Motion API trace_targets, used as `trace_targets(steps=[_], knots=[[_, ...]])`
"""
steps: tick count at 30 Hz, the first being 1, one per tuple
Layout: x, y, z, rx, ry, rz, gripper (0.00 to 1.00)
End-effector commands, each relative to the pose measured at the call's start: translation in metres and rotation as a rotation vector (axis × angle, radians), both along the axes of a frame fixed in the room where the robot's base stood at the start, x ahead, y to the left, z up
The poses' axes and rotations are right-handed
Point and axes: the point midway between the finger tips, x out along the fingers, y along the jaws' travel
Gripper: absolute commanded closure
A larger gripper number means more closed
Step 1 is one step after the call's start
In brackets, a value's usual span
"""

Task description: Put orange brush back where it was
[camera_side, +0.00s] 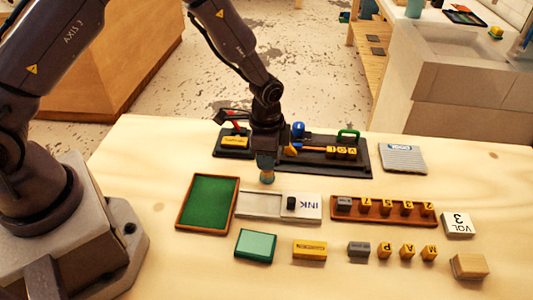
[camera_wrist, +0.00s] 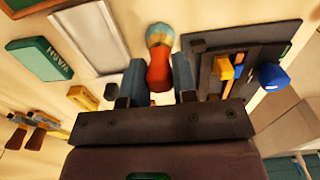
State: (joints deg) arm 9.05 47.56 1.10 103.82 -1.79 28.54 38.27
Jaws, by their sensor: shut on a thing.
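My gripper (camera_side: 267,165) hangs just in front of the dark tool tray (camera_side: 358,170), above the table. In the wrist view my gripper (camera_wrist: 158,78) is shut on the orange brush (camera_wrist: 159,72). The brush has an orange-red handle, a teal band and a pale tip, and sticks out past my fingertips. The tray also shows in the wrist view (camera_wrist: 205,80), right of the brush. A yellow-orange piece (camera_wrist: 225,68) lies in it.
In front are a green pad (camera_side: 207,202), an ink tin (camera_side: 262,205), a wash pad (camera_side: 255,246) and a wooden rack (camera_side: 382,210).

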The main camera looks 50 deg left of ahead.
Motion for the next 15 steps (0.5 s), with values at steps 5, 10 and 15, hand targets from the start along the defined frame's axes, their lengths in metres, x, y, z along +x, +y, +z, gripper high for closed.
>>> trace_targets(steps=[5, 10, 15], knots=[[0.0001, 0.0001, -0.0005, 0.000, 0.000, 0.000, 0.48], [-0.0001, 0.0001, -0.0004, 0.000, 0.000, 0.000, 0.48], [0.0003, 0.0000, 0.0067, -0.001, -0.001, 0.000, 0.48]])
